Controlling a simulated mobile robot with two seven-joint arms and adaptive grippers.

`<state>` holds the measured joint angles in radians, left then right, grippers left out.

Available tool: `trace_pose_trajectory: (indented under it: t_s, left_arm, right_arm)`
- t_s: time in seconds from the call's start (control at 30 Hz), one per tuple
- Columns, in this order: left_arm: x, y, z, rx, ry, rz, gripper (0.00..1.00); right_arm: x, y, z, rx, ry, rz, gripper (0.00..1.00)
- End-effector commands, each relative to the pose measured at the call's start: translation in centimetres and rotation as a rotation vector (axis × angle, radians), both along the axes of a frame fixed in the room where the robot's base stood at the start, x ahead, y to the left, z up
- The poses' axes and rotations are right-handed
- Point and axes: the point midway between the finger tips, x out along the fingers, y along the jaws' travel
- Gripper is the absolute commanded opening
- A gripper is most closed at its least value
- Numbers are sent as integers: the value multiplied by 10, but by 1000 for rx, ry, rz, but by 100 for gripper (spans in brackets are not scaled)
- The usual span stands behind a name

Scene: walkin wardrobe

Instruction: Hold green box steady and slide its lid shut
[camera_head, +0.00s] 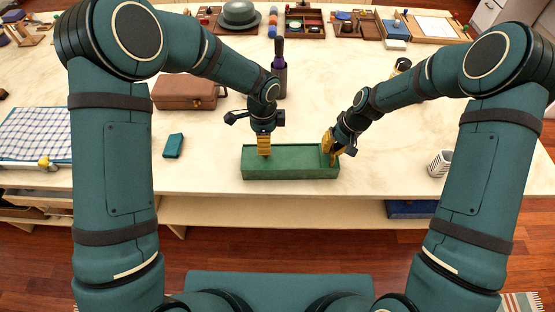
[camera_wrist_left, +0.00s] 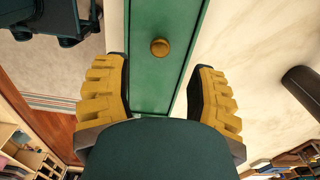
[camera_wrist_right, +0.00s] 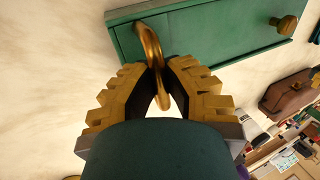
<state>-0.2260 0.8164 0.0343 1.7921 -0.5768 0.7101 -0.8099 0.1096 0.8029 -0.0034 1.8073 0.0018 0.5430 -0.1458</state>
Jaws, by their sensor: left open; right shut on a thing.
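The long green box (camera_head: 290,172) lies at the table's front edge. Its lid (camera_wrist_left: 150,85) is a flat green panel between raised rims, with a round brass knob (camera_wrist_left: 160,47); the knob also shows in the right wrist view (camera_wrist_right: 286,24). My left gripper (camera_head: 264,152) is open and points down over the box, its fingers at either side of it in the left wrist view (camera_wrist_left: 160,88). My right gripper (camera_head: 329,150) is shut on a brass ring handle (camera_wrist_right: 150,42) at the box's right end. I cannot tell whether the lid is fully shut.
A dark bottle (camera_head: 279,75) stands behind my left gripper. A brown case (camera_head: 185,92) and a small teal box (camera_head: 173,146) lie to the left. A striped cup (camera_head: 440,163) stands to the right. The table around the box is mostly clear.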

Motion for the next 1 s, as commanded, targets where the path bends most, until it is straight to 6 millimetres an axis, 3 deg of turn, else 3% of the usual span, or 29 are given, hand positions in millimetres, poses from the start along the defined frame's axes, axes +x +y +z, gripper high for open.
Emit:
trace_pose_trajectory:
  t_s: [0.3, 0.33, 0.4, 0.77, 1.0]
  left_arm:
    - [0, 0, 0, 0, 0, 0, 57]
    - [0, 0, 0, 0, 0, 0, 57]
    - [0, 0, 0, 0, 0, 0, 57]
    - [0, 0, 0, 0, 0, 0, 57]
    - [0, 0, 0, 0, 0, 0, 57]
  right_arm:
    - [0, 0, 0, 0, -1, 0, 0]
    - [0, 0, 0, 0, -1, 0, 17]
    - [0, 0, 0, 0, -1, 0, 40]
    - [0, -1, 3, 0, -1, 0, 40]
    - [2, -13, 35, -1, -5, -2, 40]
